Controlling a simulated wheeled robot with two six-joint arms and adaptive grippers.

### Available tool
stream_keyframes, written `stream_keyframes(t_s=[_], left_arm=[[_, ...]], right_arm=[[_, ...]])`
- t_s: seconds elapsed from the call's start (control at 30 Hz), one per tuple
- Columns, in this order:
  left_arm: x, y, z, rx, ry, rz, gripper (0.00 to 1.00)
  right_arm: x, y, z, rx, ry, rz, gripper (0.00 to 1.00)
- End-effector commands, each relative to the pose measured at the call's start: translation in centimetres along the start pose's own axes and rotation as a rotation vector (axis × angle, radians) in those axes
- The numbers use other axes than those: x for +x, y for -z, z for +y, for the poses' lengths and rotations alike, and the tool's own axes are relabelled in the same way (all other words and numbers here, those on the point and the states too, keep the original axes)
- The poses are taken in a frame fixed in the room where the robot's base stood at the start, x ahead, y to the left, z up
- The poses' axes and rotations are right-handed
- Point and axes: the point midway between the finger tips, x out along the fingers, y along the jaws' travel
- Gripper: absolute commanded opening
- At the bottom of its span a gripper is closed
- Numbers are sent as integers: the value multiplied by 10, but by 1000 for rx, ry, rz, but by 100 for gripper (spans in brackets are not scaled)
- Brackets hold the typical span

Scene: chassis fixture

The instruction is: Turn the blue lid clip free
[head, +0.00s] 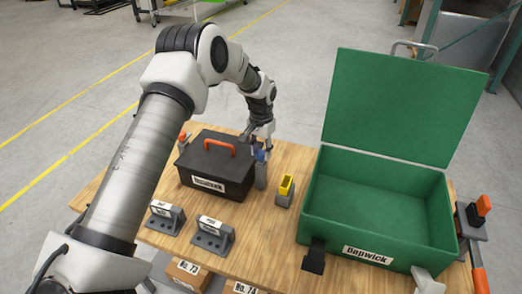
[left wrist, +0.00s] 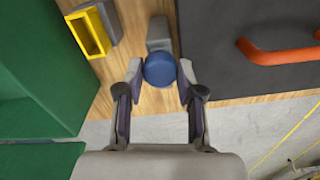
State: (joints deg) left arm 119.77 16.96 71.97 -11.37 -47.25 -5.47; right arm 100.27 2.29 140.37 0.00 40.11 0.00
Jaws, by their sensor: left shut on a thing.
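The blue lid clip (left wrist: 160,71) is a round blue knob on a grey post (head: 261,178) at the right side of a dark box (head: 216,170) with an orange handle. In the left wrist view it sits between the two fingertips of my left gripper (left wrist: 160,68). My left gripper (head: 261,146) is shut on the clip from above and partly hides it in the head view. The clip's hold on the lid cannot be made out. My right gripper is not in view.
A yellow piece in a grey holder (head: 285,190) stands just right of the clip. An open green case (head: 375,210) with its lid raised fills the right. Two grey labelled brackets (head: 213,236) stand in front of the dark box. An orange-topped clip (head: 183,138) is at its left.

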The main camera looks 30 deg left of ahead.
Motion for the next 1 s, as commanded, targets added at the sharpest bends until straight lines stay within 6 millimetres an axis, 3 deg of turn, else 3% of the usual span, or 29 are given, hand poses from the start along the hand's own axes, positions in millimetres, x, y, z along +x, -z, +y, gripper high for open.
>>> stream_keyframes(t_s=[0.37,0.4,0.43,0.47,0.8,1.0], left_arm=[[4,-3,1,5,-2,-9,2],[4,-3,1,4,-2,-9,47],[3,-2,1,4,-1,-8,58],[3,-2,1,4,-1,-7,62],[-2,0,0,4,0,-1,62],[-38,1,0,4,0,2,62]], right_arm=[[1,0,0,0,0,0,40],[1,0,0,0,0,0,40],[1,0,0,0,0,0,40],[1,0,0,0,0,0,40],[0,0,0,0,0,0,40],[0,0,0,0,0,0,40]])
